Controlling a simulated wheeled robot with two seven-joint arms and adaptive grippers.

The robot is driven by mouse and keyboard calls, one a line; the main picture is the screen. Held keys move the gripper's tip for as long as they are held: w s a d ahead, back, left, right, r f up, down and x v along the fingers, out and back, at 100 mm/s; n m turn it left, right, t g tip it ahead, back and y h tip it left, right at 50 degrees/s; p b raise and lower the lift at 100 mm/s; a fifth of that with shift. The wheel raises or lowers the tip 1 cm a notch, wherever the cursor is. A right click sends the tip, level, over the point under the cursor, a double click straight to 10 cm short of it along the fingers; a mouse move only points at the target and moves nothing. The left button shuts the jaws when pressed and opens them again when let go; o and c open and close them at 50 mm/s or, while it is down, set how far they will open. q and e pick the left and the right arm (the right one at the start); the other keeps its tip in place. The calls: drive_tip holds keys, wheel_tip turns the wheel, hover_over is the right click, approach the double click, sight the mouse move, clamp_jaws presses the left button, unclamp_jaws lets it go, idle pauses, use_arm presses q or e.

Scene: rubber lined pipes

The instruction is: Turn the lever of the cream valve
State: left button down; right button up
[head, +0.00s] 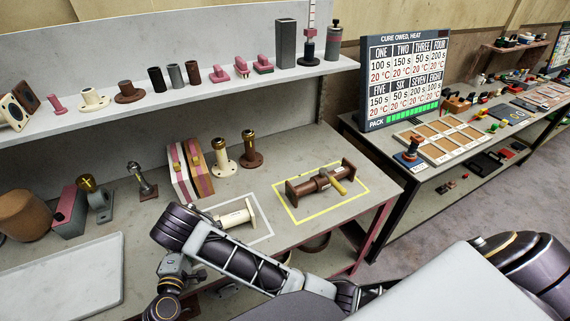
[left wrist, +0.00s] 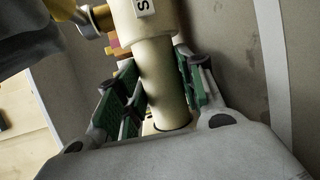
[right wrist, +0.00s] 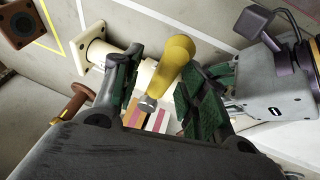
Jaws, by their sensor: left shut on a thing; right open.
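The cream valve (head: 236,215) lies inside the white outline on the bench, partly hidden by my arm in the head view. In the left wrist view my left gripper (left wrist: 160,92) is shut around the valve's cream pipe (left wrist: 152,65). In the right wrist view the yellow lever (right wrist: 172,62) stands between the parted fingers of my right gripper (right wrist: 162,75), which is open. A gap shows at the left finger; contact at the right finger cannot be told. A cream flanged end (right wrist: 88,50) shows behind, and my left gripper (right wrist: 262,92) is at the right.
A brown valve (head: 322,182) with a yellow lever lies in the yellow outline, to the right. A striped pink and cream block (head: 190,170) and flanged pipe pieces (head: 223,158) stand behind. A pale tray (head: 70,283) lies at the left. A shelf (head: 130,110) runs above the bench.

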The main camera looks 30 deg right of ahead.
drive_tip(key=shift+w+d+n+g+y, duration=0.25)
drive_tip(key=shift+w+d+n+y, duration=1)
drive_tip(key=shift+n, duration=1.3)
drive_tip(key=shift+w+d+n+g+y, duration=0.2)
drive_tip(key=shift+w+d+n+y, duration=0.6)
drive_tip(key=shift+d+n, duration=1.3)
drive_tip(key=shift+w+d+n+g+y, duration=0.25)
drive_tip(key=shift+w+d+n+y, duration=0.8)
drive_tip(key=shift+n, duration=1.9)
drive_tip(key=shift+w+n+g, duration=0.4)
drive_tip(key=shift+w+n, duration=0.4)
drive_tip(key=shift+n, duration=0.2)
drive_tip(key=v, duration=1.1)
drive_tip(key=w+d+f+m+t+h, duration=0.1)
drive_tip(key=w+d+m, duration=0.2)
drive_tip(key=d, duration=0.5)
drive_tip(key=w+d+f+m+t+h, duration=0.1)
drive_tip(key=w+d+f+m, duration=0.1)
drive_tip(key=d, duration=0.7)
drive_tip(key=shift+w+m+t, duration=0.3)
drive_tip(key=shift+w+m, duration=0.05)
drive_tip(key=shift+m, duration=0.45)
